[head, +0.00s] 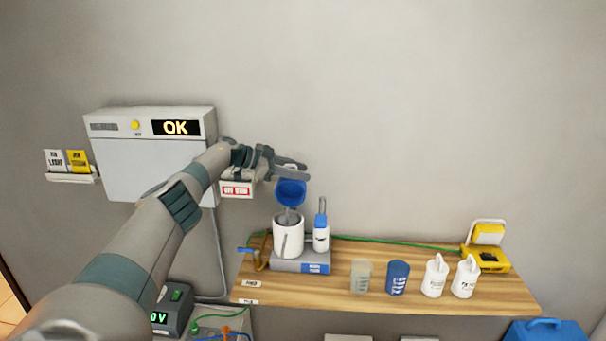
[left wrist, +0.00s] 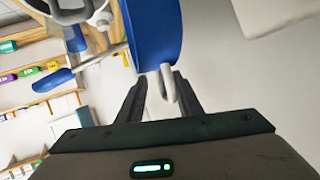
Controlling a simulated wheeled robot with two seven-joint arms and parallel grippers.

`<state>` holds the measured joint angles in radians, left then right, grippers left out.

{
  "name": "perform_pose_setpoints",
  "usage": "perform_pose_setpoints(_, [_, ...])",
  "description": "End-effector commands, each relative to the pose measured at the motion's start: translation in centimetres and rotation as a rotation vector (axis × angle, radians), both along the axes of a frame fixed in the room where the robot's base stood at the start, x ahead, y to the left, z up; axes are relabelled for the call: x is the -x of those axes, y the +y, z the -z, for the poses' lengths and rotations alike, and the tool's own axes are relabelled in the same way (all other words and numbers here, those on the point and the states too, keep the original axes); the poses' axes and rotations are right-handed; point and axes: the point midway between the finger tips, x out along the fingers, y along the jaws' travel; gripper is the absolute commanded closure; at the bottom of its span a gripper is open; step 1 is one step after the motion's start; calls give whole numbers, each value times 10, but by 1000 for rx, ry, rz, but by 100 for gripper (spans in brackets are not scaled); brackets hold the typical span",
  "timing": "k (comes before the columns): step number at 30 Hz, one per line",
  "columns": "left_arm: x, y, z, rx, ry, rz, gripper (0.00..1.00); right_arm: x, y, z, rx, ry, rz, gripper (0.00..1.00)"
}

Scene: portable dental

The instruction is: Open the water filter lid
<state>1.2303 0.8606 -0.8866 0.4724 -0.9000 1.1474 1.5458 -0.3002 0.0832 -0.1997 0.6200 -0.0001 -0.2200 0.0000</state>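The water filter is a white canister (head: 288,238) on a grey and blue box on the wooden shelf. Its blue lid (head: 291,192) stands tilted up above the canister's rim, and the mouth shows grey inside. My left gripper (head: 304,171) is at the lid's upper edge. In the left wrist view the lid (left wrist: 153,35) has a white tab (left wrist: 168,84) that sits between the tips of my left gripper (left wrist: 160,84), closer to the right finger. A gap shows beside the tab, so the fingers look open. My right gripper is not in view.
A white and blue bottle (head: 321,235) stands close to the right of the canister. A clear cup (head: 361,276), a blue cup (head: 398,277) and two white bottles stand further right. A wall cabinet (head: 150,168) reading OK is at the left.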

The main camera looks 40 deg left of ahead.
Motion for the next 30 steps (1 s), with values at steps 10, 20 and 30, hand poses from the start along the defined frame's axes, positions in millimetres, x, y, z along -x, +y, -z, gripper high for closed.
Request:
perform_pose_setpoints(10, [41,35,-16,-3,2,-3,68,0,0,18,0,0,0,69])
perform_pose_setpoints(20, [70,58,-30,-2,7,-2,68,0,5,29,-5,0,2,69])
perform_pose_setpoints(30, [73,59,-33,-1,9,0,68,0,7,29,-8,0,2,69])
